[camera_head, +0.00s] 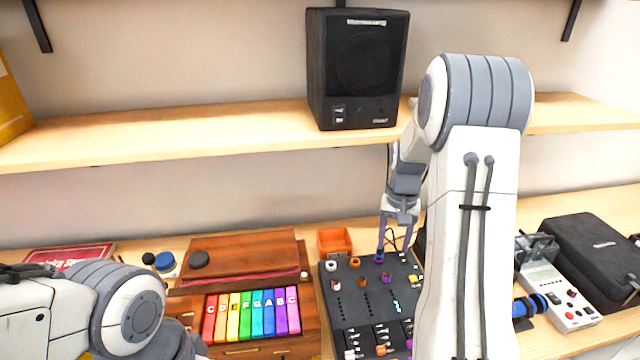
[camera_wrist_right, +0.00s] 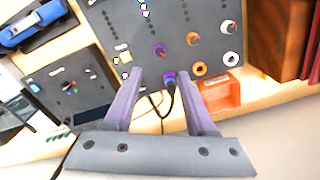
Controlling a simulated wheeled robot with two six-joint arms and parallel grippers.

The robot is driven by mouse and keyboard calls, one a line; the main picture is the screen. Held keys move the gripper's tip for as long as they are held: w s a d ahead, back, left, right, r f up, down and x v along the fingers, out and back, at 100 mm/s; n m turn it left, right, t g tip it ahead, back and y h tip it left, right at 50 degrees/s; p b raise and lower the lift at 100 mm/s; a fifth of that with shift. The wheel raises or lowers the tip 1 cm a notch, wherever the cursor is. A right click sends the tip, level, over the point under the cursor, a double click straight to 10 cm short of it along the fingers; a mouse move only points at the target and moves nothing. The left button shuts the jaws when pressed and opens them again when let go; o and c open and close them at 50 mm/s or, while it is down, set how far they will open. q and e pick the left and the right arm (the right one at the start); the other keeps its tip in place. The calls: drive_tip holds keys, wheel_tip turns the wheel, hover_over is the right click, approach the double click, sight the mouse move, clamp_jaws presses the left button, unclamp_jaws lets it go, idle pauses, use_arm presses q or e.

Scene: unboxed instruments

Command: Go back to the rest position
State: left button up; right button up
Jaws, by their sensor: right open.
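My right gripper (camera_head: 393,252) is over the back of a dark mixer panel (camera_head: 345,292), fingers pointing down. In the right wrist view the gripper (camera_wrist_right: 163,76) is open, with two purple-grey fingers apart. A purple knob (camera_wrist_right: 168,77) shows between the fingertips; I cannot tell whether they touch it. Orange (camera_wrist_right: 199,68) and white (camera_wrist_right: 230,58) knobs sit beside it on the panel. My left arm is at the lower left of the head view; its gripper is not in view.
A black speaker (camera_head: 358,70) stands on the upper shelf (camera_head: 200,125). A wooden box with coloured keys (camera_head: 252,314) is left of the panel, an orange bin (camera_head: 334,241) behind it. A white device (camera_head: 562,300) and a black case (camera_head: 597,258) are at right.

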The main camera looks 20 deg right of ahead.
drive_tip(key=s+a+r+n, duration=0.2)
drive_tip(key=a+n, duration=0.1)
drive_tip(key=a, duration=0.7)
drive_tip(key=s+a+r+n, duration=0.1)
drive_tip(key=a+r+n, duration=0.2)
drive_tip(key=a, duration=0.8)
drive_tip(key=s+a+n+b, duration=0.1)
drive_tip(key=s+a+n, duration=0.3)
drive_tip(key=s, duration=0.5)
drive_tip(key=s+a+n+y, duration=0.1)
drive_tip(key=s+a+n, duration=0.4)
drive_tip(key=s+a, duration=0.4)
drive_tip(key=shift+s+r+b, duration=0.25)
drive_tip(key=shift+s+b, duration=0.15)
drive_tip(key=shift+s, duration=0.15)
